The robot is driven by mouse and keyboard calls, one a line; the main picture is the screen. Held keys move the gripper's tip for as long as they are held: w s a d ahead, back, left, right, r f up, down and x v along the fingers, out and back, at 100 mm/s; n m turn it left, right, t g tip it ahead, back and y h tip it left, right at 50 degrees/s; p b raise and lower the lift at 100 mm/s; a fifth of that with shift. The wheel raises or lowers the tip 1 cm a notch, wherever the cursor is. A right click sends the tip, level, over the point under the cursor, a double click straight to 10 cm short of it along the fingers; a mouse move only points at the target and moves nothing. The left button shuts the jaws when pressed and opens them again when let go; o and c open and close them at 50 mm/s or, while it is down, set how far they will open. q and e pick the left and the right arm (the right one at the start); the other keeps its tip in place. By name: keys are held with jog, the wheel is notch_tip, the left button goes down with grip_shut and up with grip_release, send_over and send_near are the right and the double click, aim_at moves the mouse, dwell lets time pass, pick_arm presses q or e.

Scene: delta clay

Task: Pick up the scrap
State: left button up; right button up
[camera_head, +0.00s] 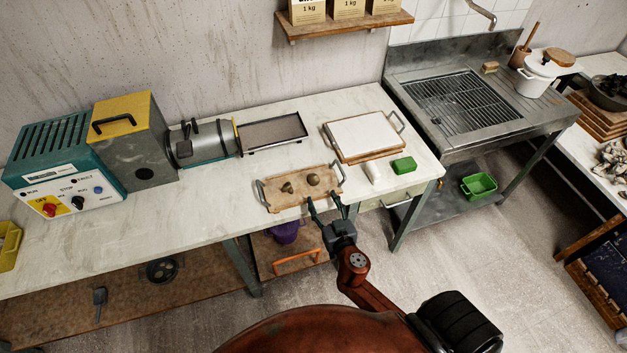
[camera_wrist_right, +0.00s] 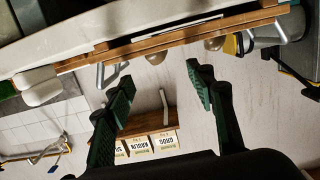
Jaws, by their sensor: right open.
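Two small brown lumps, which may be the scrap, sit on a wooden tray (camera_head: 271,203) with metal handles at the front edge of the worktable. The left lump (camera_head: 287,187) looks irregular and the right lump (camera_head: 313,180) rounder. I cannot tell which one is scrap. My right gripper (camera_head: 324,207) is open and empty at the tray's front right side, apart from both lumps. In the right wrist view, which looks upside down, the open fingers (camera_wrist_right: 160,77) point toward the tray edge (camera_wrist_right: 130,48), with two lumps partly showing above it. My left gripper is not in view.
A white slab on a board (camera_head: 361,136), a white cup (camera_head: 373,172) and a green block (camera_head: 404,165) stand right of the tray. A dark shallow tray (camera_head: 273,133) and a machine (camera_head: 62,165) are behind and left.

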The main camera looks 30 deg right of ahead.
aim_at(315, 182)
jog(key=x, duration=0.4)
jog(key=shift+w, duration=0.3)
jog(key=shift+d+f+x, duration=0.1)
jog(key=shift+f+x, duration=0.15)
jog(key=shift+x, duration=1.05)
jog(key=shift+d+f+x, duration=0.15)
jog(key=shift+f+x, duration=0.05)
jog(key=shift+x, duration=1.1)
jog(key=shift+s, duration=0.1)
jog(key=shift+c, duration=0.3)
jog(key=c, duration=1.2)
jog(key=shift+r, duration=0.1)
